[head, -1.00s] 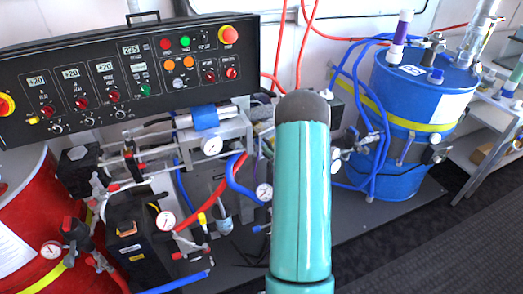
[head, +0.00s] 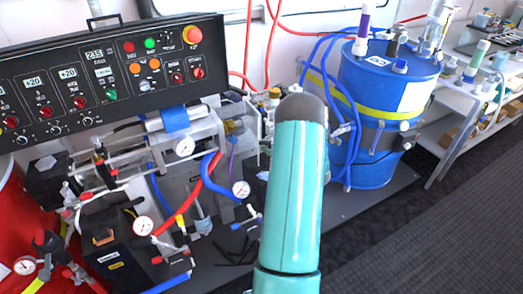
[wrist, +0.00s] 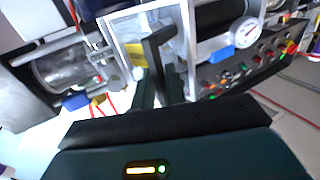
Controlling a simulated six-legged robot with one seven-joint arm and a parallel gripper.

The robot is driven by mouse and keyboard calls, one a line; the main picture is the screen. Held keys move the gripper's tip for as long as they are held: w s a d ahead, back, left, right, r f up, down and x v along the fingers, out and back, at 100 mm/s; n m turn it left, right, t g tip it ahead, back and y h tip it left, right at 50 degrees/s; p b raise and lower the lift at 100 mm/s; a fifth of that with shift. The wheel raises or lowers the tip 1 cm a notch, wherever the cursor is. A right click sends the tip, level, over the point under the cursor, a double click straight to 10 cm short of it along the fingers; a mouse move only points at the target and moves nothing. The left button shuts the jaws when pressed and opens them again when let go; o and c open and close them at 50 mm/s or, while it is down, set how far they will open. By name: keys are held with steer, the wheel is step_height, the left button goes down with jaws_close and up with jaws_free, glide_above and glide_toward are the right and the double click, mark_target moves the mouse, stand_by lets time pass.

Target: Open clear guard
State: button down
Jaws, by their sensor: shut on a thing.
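The clear guard (wrist: 188,32) shows in the wrist view as a see-through panel with a pale frame and a yellow label. A black handle-like bar (wrist: 158,62) stands in front of it. My gripper (wrist: 168,88) is at the guard, its dark fingers shut on what looks like this black bar; the exact contact is hard to see. In the head view the clear guard (head: 208,130) is a faint see-through box on the machine, left of my teal arm. My gripper is hidden behind the arm there.
The black control panel (head: 100,85) stands above the machine. A blue drum (head: 385,110) with blue hoses stands at the right, and a red drum (head: 25,225) at the left. Gauges and hoses crowd the machine's front. Dark floor (head: 430,220) is clear at lower right.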

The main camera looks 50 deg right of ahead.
steer(key=shift+s+d+r, duration=0.1)
steer(key=shift+s+d, duration=0.15)
steer(key=shift+d, duration=0.6)
steer(key=c, duration=1.5)
jaws_free()
steer(key=shift+w, duration=0.15)
steer(key=s, duration=1.4)
steer(key=shift+s+a, duration=0.15)
